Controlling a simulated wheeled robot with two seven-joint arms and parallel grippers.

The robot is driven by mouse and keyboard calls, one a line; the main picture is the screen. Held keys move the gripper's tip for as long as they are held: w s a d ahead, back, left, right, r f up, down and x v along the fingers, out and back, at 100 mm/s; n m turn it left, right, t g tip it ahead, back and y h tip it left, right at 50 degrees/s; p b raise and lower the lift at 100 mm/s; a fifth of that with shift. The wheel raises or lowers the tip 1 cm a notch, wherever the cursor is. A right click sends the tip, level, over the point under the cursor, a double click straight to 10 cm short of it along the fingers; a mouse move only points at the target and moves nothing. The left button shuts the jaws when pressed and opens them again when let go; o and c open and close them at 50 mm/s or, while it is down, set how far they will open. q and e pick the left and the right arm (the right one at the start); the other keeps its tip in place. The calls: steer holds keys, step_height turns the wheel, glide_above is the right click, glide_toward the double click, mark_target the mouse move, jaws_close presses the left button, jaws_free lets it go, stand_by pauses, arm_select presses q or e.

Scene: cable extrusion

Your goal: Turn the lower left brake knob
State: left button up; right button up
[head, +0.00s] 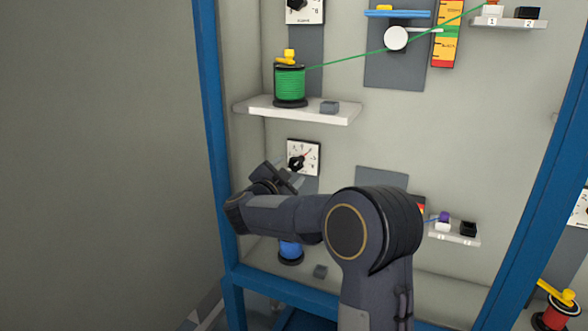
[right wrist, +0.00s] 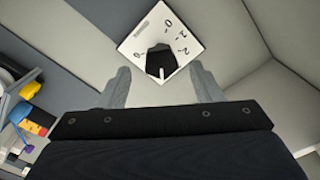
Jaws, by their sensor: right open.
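My right gripper (head: 288,174) is just in front of and below the knob in the head view. In the right wrist view its two grey fingers (right wrist: 161,78) are open, one to each side of the knob. I cannot tell whether they touch it. My left gripper is not in view.
A green cable spool (head: 289,85) stands on a white shelf (head: 265,112) above the dial. A blue spool (head: 290,251) shows partly below my right arm. The blue cabinet frame (head: 212,140) runs close along the left. Small blocks sit on a lower right shelf (head: 461,240).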

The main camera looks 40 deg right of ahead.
steer(key=v, duration=0.3)
steer(key=shift+d, duration=0.1)
steer(key=shift+r, duration=0.1)
stand_by(0.3)
steer(key=s+a+r+n+t+y+p, duration=0.2)
steer(key=s+a+n+t+y, duration=0.2)
steer(key=a+n+y, duration=0.3)
steer(key=s+a+r+n+t+y+p, duration=0.1)
steer(key=s+a+n+t+y, duration=0.2)
steer(key=s+a+n+y, duration=0.4)
steer(key=s+a+f+n+g+y, duration=0.1)
steer(key=s+a+f+g+y, duration=0.1)
steer(key=s, duration=0.5)
steer(key=s+a+f+n+g+y+p, duration=0.1)
steer(key=s+a+f+n+g+y, duration=0.1)
steer(key=s+a+f+g, duration=0.2)
steer(key=s+a+f+n+g+y+p, duration=0.1)
steer(key=s+a+f+g, duration=0.2)
steer(key=s+f, duration=0.5)
steer(key=s, duration=0.3)
steer(key=shift+n+g+y, duration=0.3)
steer(key=shift+n+y, duration=0.1)
steer(key=shift+a, duration=0.1)
